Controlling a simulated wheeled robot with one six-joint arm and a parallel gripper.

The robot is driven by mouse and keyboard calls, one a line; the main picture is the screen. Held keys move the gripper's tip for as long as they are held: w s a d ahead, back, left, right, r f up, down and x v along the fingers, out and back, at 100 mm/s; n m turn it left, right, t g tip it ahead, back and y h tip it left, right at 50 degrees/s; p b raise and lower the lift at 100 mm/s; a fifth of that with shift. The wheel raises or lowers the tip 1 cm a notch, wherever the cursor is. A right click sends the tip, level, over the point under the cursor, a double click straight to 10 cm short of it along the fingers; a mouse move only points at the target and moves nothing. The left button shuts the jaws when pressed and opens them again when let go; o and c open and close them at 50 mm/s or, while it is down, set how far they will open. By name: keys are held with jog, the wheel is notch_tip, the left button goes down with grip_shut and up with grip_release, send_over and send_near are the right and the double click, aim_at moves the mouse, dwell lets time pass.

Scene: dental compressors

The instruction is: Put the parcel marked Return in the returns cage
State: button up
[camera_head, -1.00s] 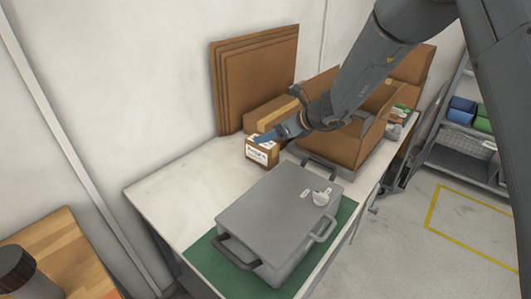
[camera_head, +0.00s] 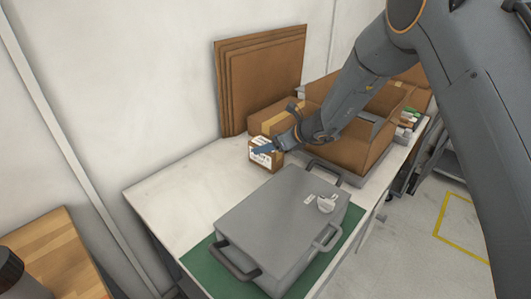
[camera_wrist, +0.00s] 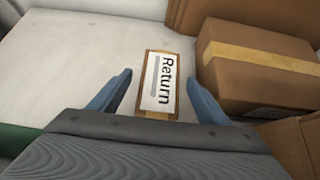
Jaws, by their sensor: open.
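The parcel marked Return is a small brown box with a white label (camera_wrist: 160,84), standing on the white bench; it also shows in the head view (camera_head: 262,156). My gripper (camera_wrist: 153,88) is open, its two blue fingers on either side of the parcel in the wrist view. I cannot tell whether the fingers touch it. In the head view my gripper (camera_head: 268,148) is at the parcel's top, partly hiding it. I cannot make out a returns cage in these frames.
A larger taped box (camera_wrist: 255,65) stands close to the right of the parcel. Flat cardboard sheets (camera_head: 262,80) lean on the wall behind. A grey case (camera_head: 280,225) lies on a green mat (camera_head: 220,276) in front. The bench's left part (camera_head: 180,195) is clear.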

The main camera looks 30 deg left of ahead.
jog(key=shift+x, duration=1.2)
jog(key=c, duration=1.4)
